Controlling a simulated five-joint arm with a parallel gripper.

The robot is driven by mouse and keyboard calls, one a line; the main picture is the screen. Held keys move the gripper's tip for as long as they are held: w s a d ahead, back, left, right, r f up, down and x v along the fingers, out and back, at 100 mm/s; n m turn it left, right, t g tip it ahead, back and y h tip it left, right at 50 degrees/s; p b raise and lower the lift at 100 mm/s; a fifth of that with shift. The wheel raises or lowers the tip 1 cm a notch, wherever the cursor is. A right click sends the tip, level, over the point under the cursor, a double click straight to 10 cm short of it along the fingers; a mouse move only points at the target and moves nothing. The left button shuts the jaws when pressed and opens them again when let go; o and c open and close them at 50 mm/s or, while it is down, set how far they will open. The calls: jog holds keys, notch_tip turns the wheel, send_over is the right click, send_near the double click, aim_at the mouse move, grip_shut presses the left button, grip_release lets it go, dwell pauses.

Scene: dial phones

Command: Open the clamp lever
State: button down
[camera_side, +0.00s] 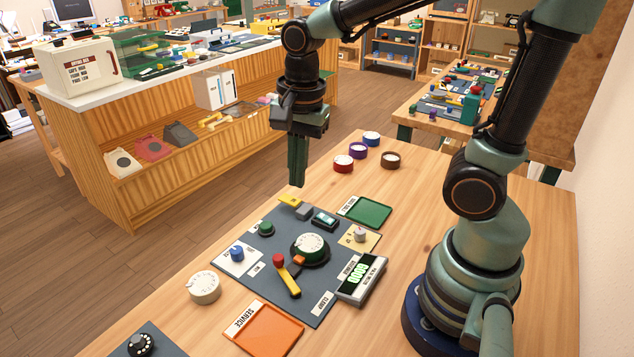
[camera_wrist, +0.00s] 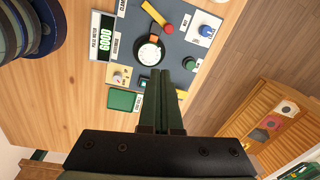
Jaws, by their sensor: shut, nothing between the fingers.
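The clamp lever (camera_side: 290,281) is a yellow bar with a red knob (camera_side: 278,260). It lies on the grey board (camera_side: 262,290) in front of the white-faced dial (camera_side: 309,246), near the CLAMP label (camera_side: 322,303). The knob end points to the back left. My gripper (camera_side: 297,184) is shut and empty, pointing down above the far side of the board. In the wrist view its fingertips (camera_wrist: 158,72) appear below the dial (camera_wrist: 150,53), apart from the lever.
A meter with green digits (camera_side: 361,279) and a green tray (camera_side: 368,211) line the board's right side. An orange SERVICE tray (camera_side: 263,327) and a loose white dial (camera_side: 204,287) are in front and left. Several coloured round parts (camera_side: 358,151) stand at the back.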

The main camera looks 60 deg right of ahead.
notch_tip(320, 180, down, 2)
jog(key=a+m+g, duration=0.1)
jog(key=m+g, duration=0.1)
jog(key=m, duration=0.3)
jog(key=m+g+h, duration=0.1)
jog(key=m+g, duration=0.2)
jog(key=m, duration=0.8)
send_over(286, 274)
jog(key=d, duration=0.2)
notch_tip(286, 274, down, 5)
jog(key=shift+w+f, duration=0.1)
jog(key=shift+f, duration=0.05)
jog(key=shift+f, duration=0.1)
jog(key=x, duration=0.9)
jog(key=shift+d+f, duration=0.35)
jog(key=shift+d, duration=0.05)
jog(key=w, duration=0.1)
jog(key=w+a, duration=0.1)
jog(key=shift+w+a+f, duration=0.1)
jog(key=shift+w, duration=0.25)
jog(key=shift+w+a, duration=0.25)
jog(key=shift+w, duration=0.25)
